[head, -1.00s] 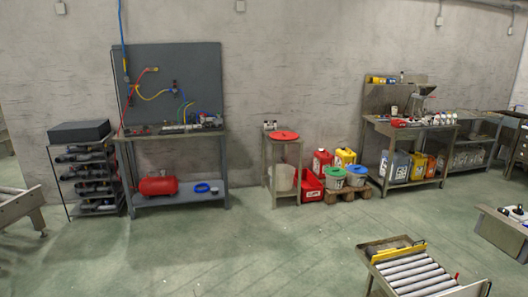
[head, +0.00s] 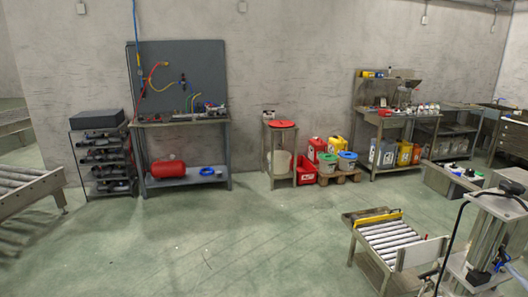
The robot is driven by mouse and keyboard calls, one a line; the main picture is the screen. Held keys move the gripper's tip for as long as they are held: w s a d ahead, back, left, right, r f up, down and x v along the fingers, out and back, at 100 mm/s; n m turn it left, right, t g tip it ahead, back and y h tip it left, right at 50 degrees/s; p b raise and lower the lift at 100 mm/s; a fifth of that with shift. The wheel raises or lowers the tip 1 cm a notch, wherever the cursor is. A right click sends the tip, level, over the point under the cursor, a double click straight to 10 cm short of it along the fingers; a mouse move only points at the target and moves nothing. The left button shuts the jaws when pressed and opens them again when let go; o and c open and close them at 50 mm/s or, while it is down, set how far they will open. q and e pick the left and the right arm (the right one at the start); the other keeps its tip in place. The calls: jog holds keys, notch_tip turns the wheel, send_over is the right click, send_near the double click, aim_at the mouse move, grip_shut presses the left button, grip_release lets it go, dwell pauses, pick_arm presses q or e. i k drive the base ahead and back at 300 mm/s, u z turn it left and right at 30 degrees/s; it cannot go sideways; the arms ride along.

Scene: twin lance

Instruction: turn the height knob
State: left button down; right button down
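I cannot pick out the height knob for certain. Neither of my grippers is in view.
A short roller conveyor (head: 390,240) stands left of the machine. Another conveyor (head: 25,193) is at the left edge. A workbench (head: 180,122), a small stand with a red lid (head: 282,124) and canisters (head: 327,157) line the wall. The middle floor is clear.

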aim_at(510, 187)
jog(key=z, duration=0.95)
jog(key=i, duration=0.95)
